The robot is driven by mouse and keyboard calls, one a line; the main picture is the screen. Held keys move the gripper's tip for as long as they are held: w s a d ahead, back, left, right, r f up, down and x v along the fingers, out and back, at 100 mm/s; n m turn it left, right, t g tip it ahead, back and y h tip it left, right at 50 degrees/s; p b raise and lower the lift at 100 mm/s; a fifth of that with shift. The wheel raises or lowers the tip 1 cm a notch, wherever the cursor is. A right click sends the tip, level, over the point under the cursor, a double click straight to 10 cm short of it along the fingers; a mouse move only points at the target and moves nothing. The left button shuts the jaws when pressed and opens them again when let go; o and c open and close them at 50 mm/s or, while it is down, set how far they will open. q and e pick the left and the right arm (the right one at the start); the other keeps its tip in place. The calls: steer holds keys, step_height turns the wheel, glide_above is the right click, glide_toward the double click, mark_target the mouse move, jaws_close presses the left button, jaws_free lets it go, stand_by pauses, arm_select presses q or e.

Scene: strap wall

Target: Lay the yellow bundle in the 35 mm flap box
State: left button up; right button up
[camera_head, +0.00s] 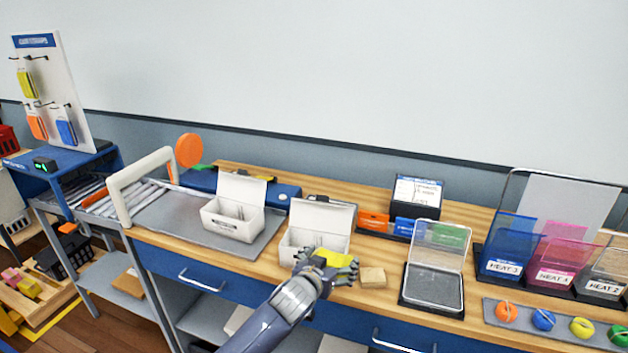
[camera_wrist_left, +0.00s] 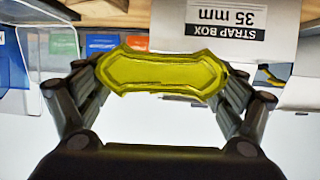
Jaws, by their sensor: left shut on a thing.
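My left gripper (camera_head: 338,262) is shut on the yellow bundle (camera_head: 333,257), and it also shows in the left wrist view (camera_wrist_left: 160,75) across the bundle (camera_wrist_left: 165,73). The bundle is held level, just in front of the right-hand white flap box (camera_head: 300,240), whose lid stands open. The wrist view, seen upside down, shows the 35 mm label on that box (camera_wrist_left: 270,45). The gripper covers the box's front right corner in the head view. I cannot tell whether the bundle touches the box. My right gripper is not in view.
A second open white flap box (camera_head: 232,225) stands to the left on a grey mat (camera_head: 180,215). A small wooden block (camera_head: 373,278) and an open clear case (camera_head: 433,285) lie to the right. A dark card holder (camera_head: 416,195) stands behind.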

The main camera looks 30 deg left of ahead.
arm_select(q)
steer(key=w+a+r+n+y+p, duration=0.2)
steer(key=w+a+r+p, duration=0.45)
steer(key=a+r, duration=0.3)
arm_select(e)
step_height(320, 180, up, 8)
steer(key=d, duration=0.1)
arm_select(q)
steer(key=b, duration=0.8)
glide_toward(314, 227)
steer(key=w+r, duration=0.1)
steer(key=w, duration=0.3)
steer(key=shift+w+d+g, duration=0.1)
steer(key=shift+w+g, duration=0.1)
steer(key=shift+g, duration=0.1)
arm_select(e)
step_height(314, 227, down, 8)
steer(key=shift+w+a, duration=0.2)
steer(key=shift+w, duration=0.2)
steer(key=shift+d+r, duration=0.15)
arm_select(q)
steer(key=shift+r, duration=0.1)
steer(key=o, duration=0.9)
steer(key=shift+c, duration=0.2)
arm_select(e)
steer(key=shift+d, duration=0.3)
arm_select(q)
steer(key=shift+s, duration=0.15)
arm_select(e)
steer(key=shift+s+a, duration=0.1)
